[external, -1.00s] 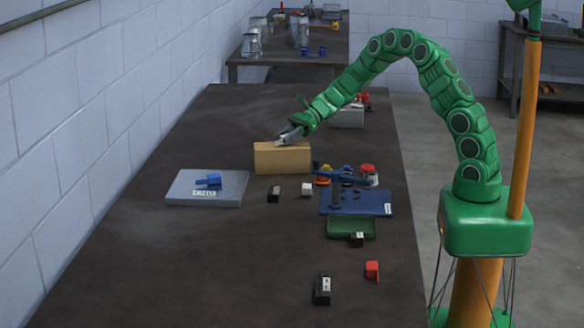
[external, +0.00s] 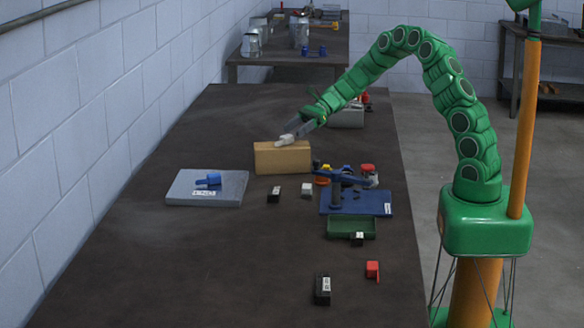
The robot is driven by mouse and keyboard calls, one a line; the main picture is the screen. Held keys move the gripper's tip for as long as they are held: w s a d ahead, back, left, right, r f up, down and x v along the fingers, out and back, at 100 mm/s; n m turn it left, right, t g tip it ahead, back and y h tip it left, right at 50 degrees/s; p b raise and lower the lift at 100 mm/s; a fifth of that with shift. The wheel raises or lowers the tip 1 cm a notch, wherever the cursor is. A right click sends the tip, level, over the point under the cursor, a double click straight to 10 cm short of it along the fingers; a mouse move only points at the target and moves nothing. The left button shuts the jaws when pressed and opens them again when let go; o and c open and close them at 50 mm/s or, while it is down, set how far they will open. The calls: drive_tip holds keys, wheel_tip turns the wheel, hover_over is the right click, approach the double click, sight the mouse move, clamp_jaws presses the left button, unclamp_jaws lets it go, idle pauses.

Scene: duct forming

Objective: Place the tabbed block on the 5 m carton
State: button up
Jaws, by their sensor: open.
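A tan carton (external: 282,161) stands on the dark workbench near its middle. A small pale block (external: 287,140) sits at the carton's top; its tab is too small to make out. My gripper (external: 293,132) is open just above and to the right of the pale block. Its jaws are close to the block, and I cannot tell whether they touch it. Any label on the carton is not readable.
A grey plate (external: 225,198) with a blue clamp (external: 209,179) lies left. A blue fixture (external: 352,203), a green tray (external: 350,226) and small black, white and red blocks lie right and in front. The left front bench (external: 150,270) is clear.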

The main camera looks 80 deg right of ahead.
drive_tip(key=v, duration=0.7)
drive_tip(key=s+a+r+n+g+y, duration=0.1)
drive_tip(key=a+r+n+g, duration=0.15)
drive_tip(key=a, duration=0.55)
drive_tip(key=s+a+r+n+g, duration=0.2)
drive_tip(key=a+r+n, duration=0.15)
drive_tip(key=a, duration=0.45)
drive_tip(key=s+a+r+n+g+h, duration=0.25)
drive_tip(key=s+a+n+g, duration=0.25)
drive_tip(key=s+a+n, duration=0.65)
drive_tip(key=s+a+n+g+h, duration=0.25)
drive_tip(key=s+a, duration=0.45)
drive_tip(key=s, duration=0.4)
drive_tip(key=s+d+n+h, duration=0.3)
drive_tip(key=s+n+h, duration=0.2)
drive_tip(key=s, duration=0.8)
drive_tip(key=shift+s+r+n+t+h, duration=0.3)
drive_tip(key=shift+n, duration=0.7)
